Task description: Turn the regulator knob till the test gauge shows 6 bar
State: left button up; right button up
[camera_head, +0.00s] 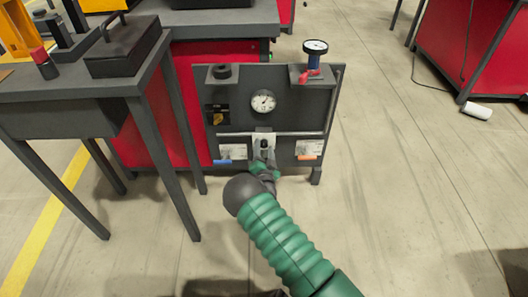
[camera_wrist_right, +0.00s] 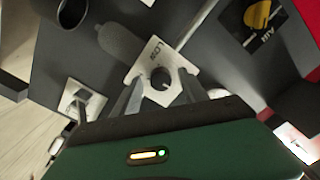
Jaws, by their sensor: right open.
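The grey panel stand (camera_head: 291,122) carries a round white dial gauge (camera_head: 263,101); its reading is too small to tell. Another gauge (camera_head: 315,46), on a blue body with a red part below, stands on the panel's top right. A white plate (camera_head: 264,136) sits low on the panel, marked LOW in the right wrist view (camera_wrist_right: 139,68). A dark round part, which may be the regulator knob (camera_wrist_right: 160,78), shows at this plate. My right gripper (camera_wrist_right: 159,82) is open, its two fingers on either side of the round part; contact cannot be told. My left gripper is out of view.
A dark grey cylinder (camera_wrist_right: 122,45) lies beyond the plate. A grey pipe (camera_head: 295,134) crosses the panel. A dark table (camera_head: 68,85) with a black box (camera_head: 122,46) stands left, beside a red bench (camera_head: 160,132).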

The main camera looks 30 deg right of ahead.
grip_shut()
jog(key=shift+f+n+p, duration=0.1)
jog(key=shift+n+p, duration=0.2)
jog(key=shift+n, duration=0.1)
grip_release()
